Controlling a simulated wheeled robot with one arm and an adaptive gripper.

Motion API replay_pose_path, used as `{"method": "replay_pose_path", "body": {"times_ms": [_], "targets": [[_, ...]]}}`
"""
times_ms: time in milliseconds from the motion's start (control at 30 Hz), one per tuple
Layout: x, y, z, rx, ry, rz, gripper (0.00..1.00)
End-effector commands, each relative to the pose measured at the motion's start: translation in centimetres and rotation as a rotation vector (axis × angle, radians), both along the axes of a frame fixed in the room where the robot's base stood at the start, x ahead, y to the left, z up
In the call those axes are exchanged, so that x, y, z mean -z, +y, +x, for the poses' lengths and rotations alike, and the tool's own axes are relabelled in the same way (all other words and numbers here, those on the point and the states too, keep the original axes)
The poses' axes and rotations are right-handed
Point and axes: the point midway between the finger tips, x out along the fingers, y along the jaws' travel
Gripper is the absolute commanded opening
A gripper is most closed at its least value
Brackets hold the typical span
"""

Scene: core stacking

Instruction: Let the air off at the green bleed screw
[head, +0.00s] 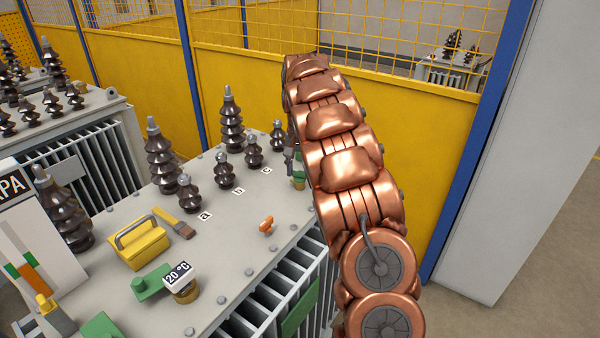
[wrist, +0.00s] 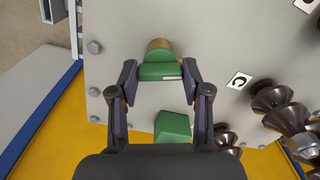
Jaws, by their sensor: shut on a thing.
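The green bleed screw (wrist: 160,71) has a brass part behind it, on the grey transformer lid (wrist: 225,55) near a corner. In the wrist view my gripper (wrist: 160,76) has a fingertip at each side of the green part and is shut on it. A second green block (wrist: 173,126) shows between the fingers, nearer the palm; I cannot tell if it joins the screw. In the head view a bit of green and brass (head: 298,183) shows beside bushing c, mostly hidden by my copper arm.
Dark ribbed bushings (head: 232,120) stand on the lid, with small ones by labels a, b and c. A yellow fence (head: 240,90) stands behind.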

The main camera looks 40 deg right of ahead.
Motion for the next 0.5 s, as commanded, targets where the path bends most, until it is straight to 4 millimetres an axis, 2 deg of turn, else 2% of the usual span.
{"method": "replay_pose_path", "body": {"times_ms": [500], "targets": [[0.26, 0.09, -0.03, -0.421, 0.002, 0.004, 0.13]]}}
